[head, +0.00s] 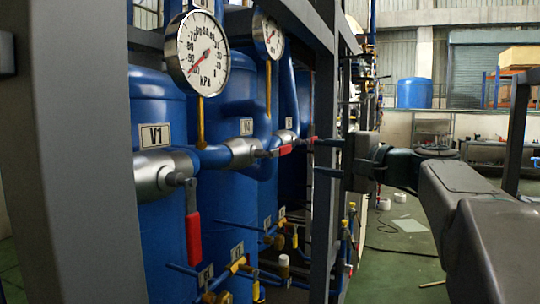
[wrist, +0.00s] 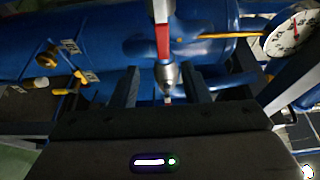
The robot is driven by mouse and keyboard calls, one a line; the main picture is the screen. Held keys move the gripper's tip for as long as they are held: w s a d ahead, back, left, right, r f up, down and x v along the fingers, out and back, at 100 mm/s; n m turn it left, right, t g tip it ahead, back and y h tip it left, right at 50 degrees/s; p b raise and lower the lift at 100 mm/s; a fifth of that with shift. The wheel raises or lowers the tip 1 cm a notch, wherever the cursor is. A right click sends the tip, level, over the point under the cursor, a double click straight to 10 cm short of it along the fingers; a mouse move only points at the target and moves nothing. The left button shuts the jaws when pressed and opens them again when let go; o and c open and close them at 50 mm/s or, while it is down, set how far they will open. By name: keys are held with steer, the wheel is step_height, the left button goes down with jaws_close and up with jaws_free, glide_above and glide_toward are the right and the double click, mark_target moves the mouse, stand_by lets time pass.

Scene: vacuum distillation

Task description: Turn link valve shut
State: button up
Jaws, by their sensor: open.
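No label reads "link valve". In the head view a silver valve (head: 243,152) sits on the blue pipe, with a red lever handle (head: 285,150) sticking out to the right, roughly level. A further red handle (head: 312,140) shows behind it, near my fingertips. My gripper (head: 318,157) is open, its two fingers pointing left toward these handles. In the wrist view a red handle (wrist: 163,42) with a silver part (wrist: 169,76) below it lies ahead of and between the fingertips of my gripper (wrist: 164,92). I cannot tell whether the fingers touch it.
The nearer V1 valve (head: 155,175) has a red handle (head: 194,225) hanging down. Two gauges (head: 202,58) (head: 269,37) stand above the pipe. Dark frame posts (head: 325,120) stand close to my gripper. Smaller yellow valves (head: 238,265) are low on the tanks.

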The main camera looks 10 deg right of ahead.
mark_target(287, 150)
steer(key=p+x, duration=0.1)
steer(key=x, duration=0.6)
steer(key=p+x, duration=0.2)
steer(key=x, duration=0.4)
steer(key=shift+w+a+r, duration=0.15)
steer(key=shift+w+r, duration=0.1)
steer(key=shift+w, duration=0.1)
jaws_close()
